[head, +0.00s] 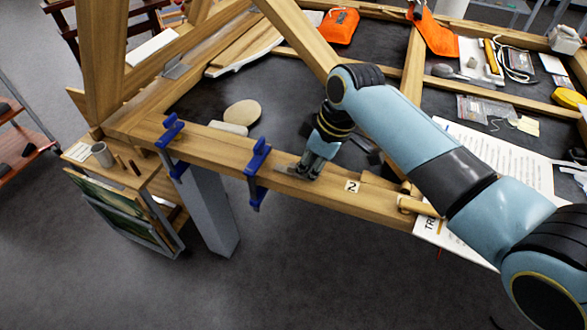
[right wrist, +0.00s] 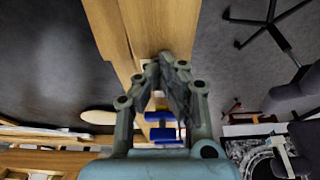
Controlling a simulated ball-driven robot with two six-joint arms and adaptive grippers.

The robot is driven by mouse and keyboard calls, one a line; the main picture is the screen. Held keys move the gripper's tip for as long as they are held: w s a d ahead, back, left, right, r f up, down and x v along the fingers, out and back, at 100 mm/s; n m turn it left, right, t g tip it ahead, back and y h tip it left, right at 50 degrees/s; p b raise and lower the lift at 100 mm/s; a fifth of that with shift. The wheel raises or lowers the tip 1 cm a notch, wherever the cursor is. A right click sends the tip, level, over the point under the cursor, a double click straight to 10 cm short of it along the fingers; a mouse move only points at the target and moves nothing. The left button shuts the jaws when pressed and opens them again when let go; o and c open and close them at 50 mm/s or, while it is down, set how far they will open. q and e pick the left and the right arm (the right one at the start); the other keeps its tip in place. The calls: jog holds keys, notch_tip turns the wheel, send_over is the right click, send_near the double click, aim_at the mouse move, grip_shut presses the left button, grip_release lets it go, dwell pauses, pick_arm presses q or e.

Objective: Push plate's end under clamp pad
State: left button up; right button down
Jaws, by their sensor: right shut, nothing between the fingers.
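A pale wooden beam (head: 220,152) carries two blue clamps: the near one (head: 258,170) lies left of my right gripper, the other (head: 170,133) farther left. My right gripper (head: 301,174) points down at the beam's top, between the near clamp and a label marked 2. It is shut with nothing held. A small flat grey shape (head: 284,168) lies beside the fingertips toward the near clamp; I cannot tell whether it is the plate. In the right wrist view the shut fingers (right wrist: 166,64) are over the beam, with blue clamp parts (right wrist: 160,133) behind them. My left gripper is not visible.
A label marked 2 (head: 352,186) sits on the beam right of the gripper. A round tan disc (head: 242,113) lies beyond the beam. A grey post (head: 211,210) stands below it. Printed sheets (head: 490,160) lie at right, behind my arm.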

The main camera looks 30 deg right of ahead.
aim_at(290, 164)
jog(key=shift+w+a+b, duration=0.45)
jog(key=shift+w+a, duration=1.05)
jog(key=shift+w, duration=0.3)
jog(key=shift+s+d+p, duration=0.25)
jog(key=shift+s+p, duration=0.05)
jog(key=shift+p, duration=0.3)
jog(key=shift+r, duration=0.1)
notch_tip(290, 164, up, 4)
jog(key=p, duration=0.5)
jog(key=shift+r, duration=0.25)
notch_tip(290, 164, up, 2)
jog(key=shift+r+p, duration=0.2)
jog(key=shift+p, duration=0.45)
jog(key=shift+r, duration=0.95)
jog(key=shift+s, duration=0.1)
